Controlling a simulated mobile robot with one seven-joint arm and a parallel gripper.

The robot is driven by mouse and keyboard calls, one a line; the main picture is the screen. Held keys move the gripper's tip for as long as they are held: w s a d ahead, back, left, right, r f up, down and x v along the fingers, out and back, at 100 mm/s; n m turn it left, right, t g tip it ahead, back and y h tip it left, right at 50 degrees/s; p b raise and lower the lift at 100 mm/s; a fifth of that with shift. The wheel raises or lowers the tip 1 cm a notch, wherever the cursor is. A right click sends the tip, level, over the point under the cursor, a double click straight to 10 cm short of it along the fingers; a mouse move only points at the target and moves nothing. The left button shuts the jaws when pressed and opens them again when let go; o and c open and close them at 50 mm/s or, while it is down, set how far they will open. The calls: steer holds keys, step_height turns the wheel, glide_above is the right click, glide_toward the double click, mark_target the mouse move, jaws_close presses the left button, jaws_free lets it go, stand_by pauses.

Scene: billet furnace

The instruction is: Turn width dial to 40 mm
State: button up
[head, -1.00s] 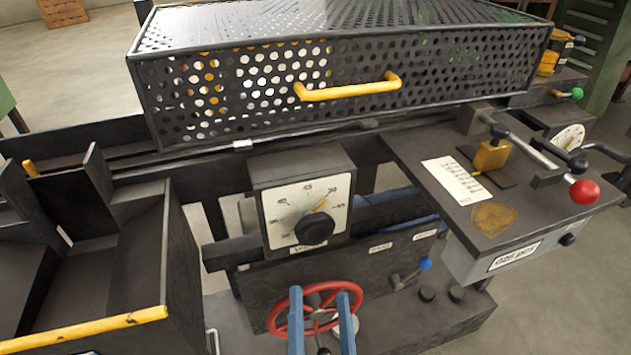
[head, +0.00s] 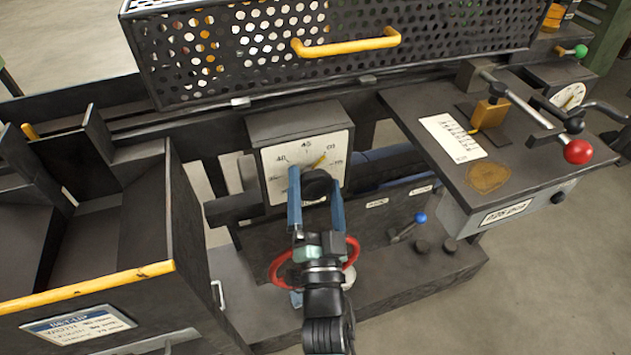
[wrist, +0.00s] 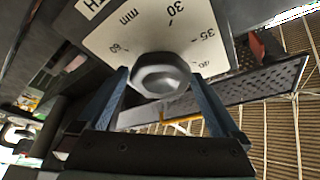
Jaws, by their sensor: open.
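In the wrist view the knob (wrist: 160,76) lies between the fingertips, with no clear contact. The dial face (wrist: 190,25) shows 30, 35 and "mm" there; the pointer is not visible.
A red handwheel (head: 279,275) is below the dial, partly behind my gripper. A perforated guard with a yellow handle (head: 346,46) is above. A shelf with a red-knobbed lever (head: 578,151) juts out at right. A dark bin with a yellow edge (head: 90,290) stands at left.

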steer(key=shift+w, duration=0.3)
steer(key=c, duration=1.2)
steer(key=shift+o, duration=0.2)
